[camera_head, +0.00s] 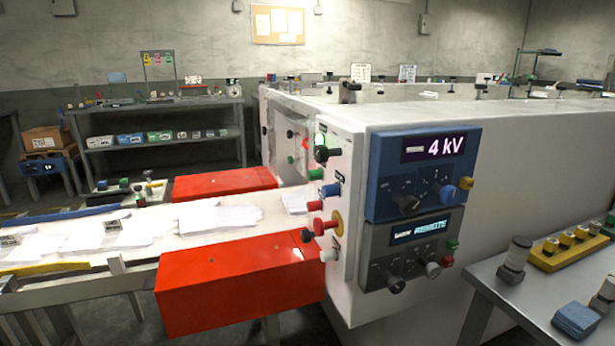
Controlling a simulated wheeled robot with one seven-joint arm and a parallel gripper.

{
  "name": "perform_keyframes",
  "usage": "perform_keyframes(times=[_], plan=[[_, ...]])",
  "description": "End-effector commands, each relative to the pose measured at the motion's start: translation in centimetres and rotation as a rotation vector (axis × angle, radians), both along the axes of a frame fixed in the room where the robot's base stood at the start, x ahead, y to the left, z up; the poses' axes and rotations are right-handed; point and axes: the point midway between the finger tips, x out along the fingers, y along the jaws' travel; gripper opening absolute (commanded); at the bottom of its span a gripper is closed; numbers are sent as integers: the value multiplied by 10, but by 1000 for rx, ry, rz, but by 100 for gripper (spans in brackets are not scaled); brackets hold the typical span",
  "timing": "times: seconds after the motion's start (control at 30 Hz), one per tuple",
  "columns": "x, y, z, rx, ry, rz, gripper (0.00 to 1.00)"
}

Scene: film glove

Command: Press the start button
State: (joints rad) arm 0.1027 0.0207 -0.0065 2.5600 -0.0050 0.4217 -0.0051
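A large white machine (500,170) carries many controls, and I cannot read which one is labelled start. Its narrow left face has a column of buttons: a pale, green-edged round one (320,140), a black knob (321,154), a green button (315,174), a blue button (331,189), a red button (315,206), a red mushroom button on a yellow base (325,226) and a white button (328,255). My gripper is not in view.
A blue panel (390,190) reads "4 kV". A conveyor (150,235) with white sheets enters the machine between red guards (240,280). A metal table (500,285) with small parts stands at the right front. Shelves (160,120) stand behind.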

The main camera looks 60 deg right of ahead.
Motion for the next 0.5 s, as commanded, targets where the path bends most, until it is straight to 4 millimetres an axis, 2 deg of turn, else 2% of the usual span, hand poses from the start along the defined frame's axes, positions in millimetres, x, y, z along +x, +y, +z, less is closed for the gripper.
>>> perform_keyframes(times=[0.07, 0.3, 0.5], plan=[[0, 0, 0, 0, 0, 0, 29], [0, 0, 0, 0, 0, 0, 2], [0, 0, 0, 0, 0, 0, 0]])
